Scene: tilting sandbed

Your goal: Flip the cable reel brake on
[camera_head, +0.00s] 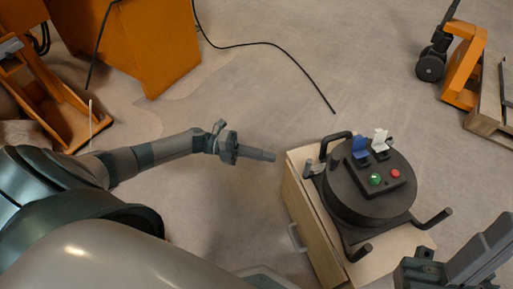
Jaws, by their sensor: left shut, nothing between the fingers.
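The cable reel (343,206) is a black round drum lying flat in a black tube frame on a wooden cabinet. Its top panel carries a blue flap (361,149), a white flap (380,141), a green button (375,179) and a red button (395,174). I cannot tell which part is the brake. My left gripper (271,156) is shut and empty, in the air left of the reel, pointing at it and apart from it. My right gripper (425,270) is partly in view at the lower right; its fingers cannot be made out.
The wooden cabinet (303,222) has a grey handle on its left side. Orange machinery (145,40) stands at the upper left, with a black cable (262,44) on the floor. An orange pallet truck (462,70) and a wooden pallet (490,118) are at the upper right. The middle floor is clear.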

